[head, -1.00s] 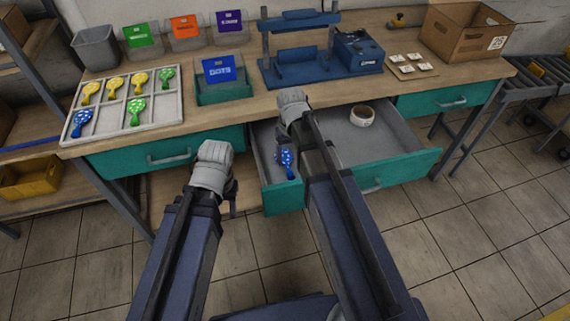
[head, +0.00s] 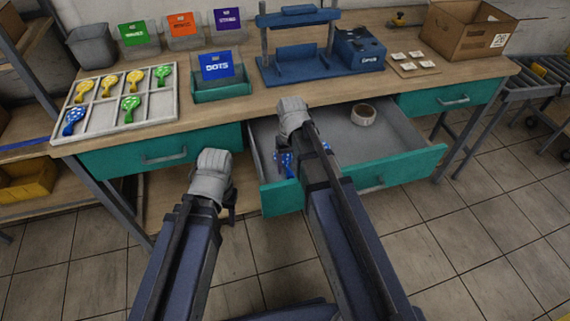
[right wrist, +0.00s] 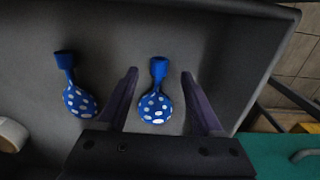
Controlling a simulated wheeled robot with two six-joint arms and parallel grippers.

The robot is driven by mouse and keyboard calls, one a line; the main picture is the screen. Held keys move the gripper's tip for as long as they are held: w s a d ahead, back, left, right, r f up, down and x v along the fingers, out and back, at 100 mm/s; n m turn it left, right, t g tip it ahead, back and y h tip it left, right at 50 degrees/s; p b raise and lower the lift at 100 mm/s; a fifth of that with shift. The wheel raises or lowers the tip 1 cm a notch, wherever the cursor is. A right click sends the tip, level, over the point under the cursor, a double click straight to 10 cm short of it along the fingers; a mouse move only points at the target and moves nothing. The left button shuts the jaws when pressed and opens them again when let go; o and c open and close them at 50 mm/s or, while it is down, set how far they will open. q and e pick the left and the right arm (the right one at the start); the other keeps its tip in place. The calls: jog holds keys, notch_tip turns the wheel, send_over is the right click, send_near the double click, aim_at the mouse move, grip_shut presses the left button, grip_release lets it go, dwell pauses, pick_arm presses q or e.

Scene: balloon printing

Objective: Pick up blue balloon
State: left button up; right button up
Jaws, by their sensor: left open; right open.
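Two blue balloons with white dots lie in the open drawer. In the right wrist view one balloon (right wrist: 156,104) lies between the spread fingers of my right gripper (right wrist: 160,74), and the other balloon (right wrist: 77,98) lies just left of the left finger. My right gripper is open over the drawer, not closed on either. In the head view a blue dotted balloon (head: 287,165) shows beside my right arm, which hides much of that spot. Another blue balloon (head: 74,121) lies in the tray. My left gripper (head: 229,206) is open and empty in front of the table.
The open drawer (head: 400,160) also holds a tape roll (head: 363,114). On the table stand a sorting tray (head: 150,118) with yellow and green balloons, a teal bin with a DOTS card (head: 217,66), a blue press (head: 297,65) and a cardboard box (head: 465,40).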

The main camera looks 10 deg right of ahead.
aim_at(291, 173)
notch_tip(291, 173, down, 4)
jog(key=b, duration=0.2)
jog(key=shift+s+r+b, duration=0.15)
jog(key=shift+r+b, duration=0.05)
jog(key=shift+b, duration=0.15)
jog(key=shift+r, duration=0.1)
grip_shut()
notch_tip(291, 173, up, 10)
jog(key=p, duration=1)
